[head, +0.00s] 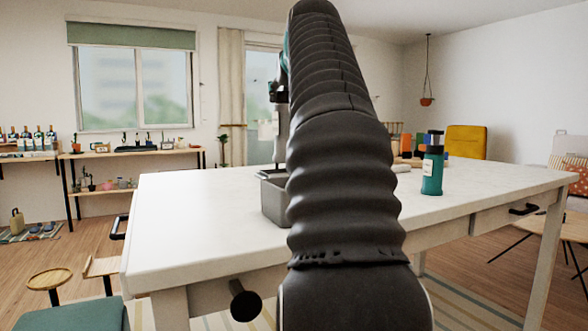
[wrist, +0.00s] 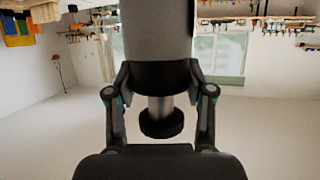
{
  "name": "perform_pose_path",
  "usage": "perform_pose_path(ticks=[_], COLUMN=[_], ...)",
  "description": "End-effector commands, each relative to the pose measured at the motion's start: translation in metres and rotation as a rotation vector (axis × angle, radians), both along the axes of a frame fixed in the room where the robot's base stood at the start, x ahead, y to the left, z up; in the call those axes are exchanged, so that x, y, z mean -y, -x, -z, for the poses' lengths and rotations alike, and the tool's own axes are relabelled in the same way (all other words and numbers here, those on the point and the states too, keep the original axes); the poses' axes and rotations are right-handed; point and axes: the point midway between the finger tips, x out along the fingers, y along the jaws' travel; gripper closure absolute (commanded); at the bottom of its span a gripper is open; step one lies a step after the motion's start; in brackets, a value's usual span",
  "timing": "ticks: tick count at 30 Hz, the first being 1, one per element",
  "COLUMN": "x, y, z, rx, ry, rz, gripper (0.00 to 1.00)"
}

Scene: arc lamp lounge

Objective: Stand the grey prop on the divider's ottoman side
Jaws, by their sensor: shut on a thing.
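The grey prop (wrist: 157,32) fills the top middle of the wrist view. It has a grey body, a black collar, a pale metal neck and a black round knob. My gripper (wrist: 156,78) is shut on it around the black collar. In the head view my gripper (head: 278,92) shows only partly, left of my dark arm. The prop (head: 282,142) hangs below it above the white table, largely hidden by the arm. A grey open box (head: 273,207) stands on the table beneath. No divider can be made out. A teal cushioned seat (head: 75,314), possibly the ottoman, is at the lower left.
A teal bottle with a black collar (head: 432,173) stands on the white table (head: 200,210), right of my arm. Several small things sit farther back. The table's left part and right front are clear. A wooden stool (head: 50,279) stands at the left.

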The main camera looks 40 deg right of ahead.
Motion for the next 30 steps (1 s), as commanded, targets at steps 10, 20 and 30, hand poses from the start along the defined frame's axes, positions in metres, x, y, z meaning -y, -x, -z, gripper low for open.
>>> perform_pose_path(ticks=[10, 20, 30], x=[0.001, 0.001, 0.001], y=[0.002, 0.002, 0.002], z=[0.069, 0.097, 0.121], rx=[0.002, 0.002, 0.003], ry=[0.002, 0.001, 0.002], rz=[0.004, 0.003, 0.004], gripper=[1.00, 1.00, 1.00])
